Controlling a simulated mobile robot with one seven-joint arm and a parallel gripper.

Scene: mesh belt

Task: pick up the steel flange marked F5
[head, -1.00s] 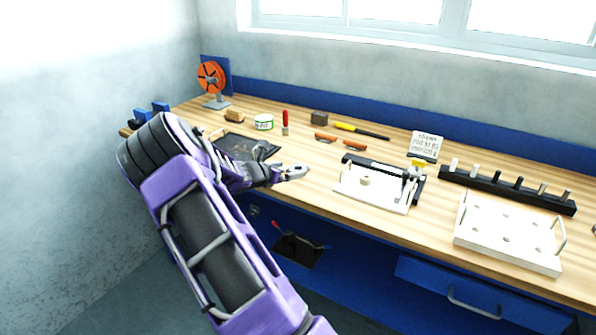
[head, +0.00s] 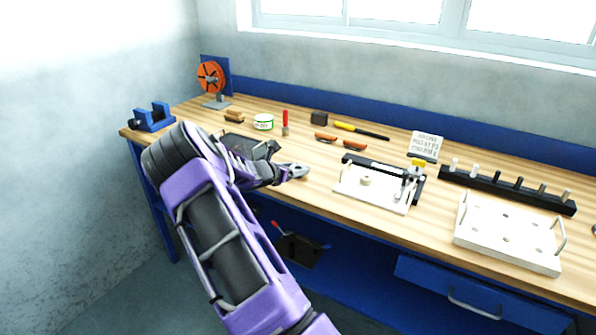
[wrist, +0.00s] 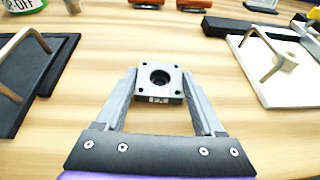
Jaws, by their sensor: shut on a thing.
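The steel flange (wrist: 147,90) is a square grey block with a round central hole and small corner holes. It shows in the wrist view between my fingertips. A label is on its near face, too small to read surely. My gripper (wrist: 160,84) is shut on the flange, one finger along each side. In the head view my gripper (head: 296,171) is low over the front part of the bench, left of the white fixture plate. I cannot tell whether the flange touches the wood.
The white fixture (head: 370,194) with a handle stands right of my gripper. A dark plate with a handle (wrist: 55,75) lies to the left. Red-brown tools (head: 325,137) and a green-white tin (head: 264,122) lie behind. A white tray (head: 505,238) is farther right.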

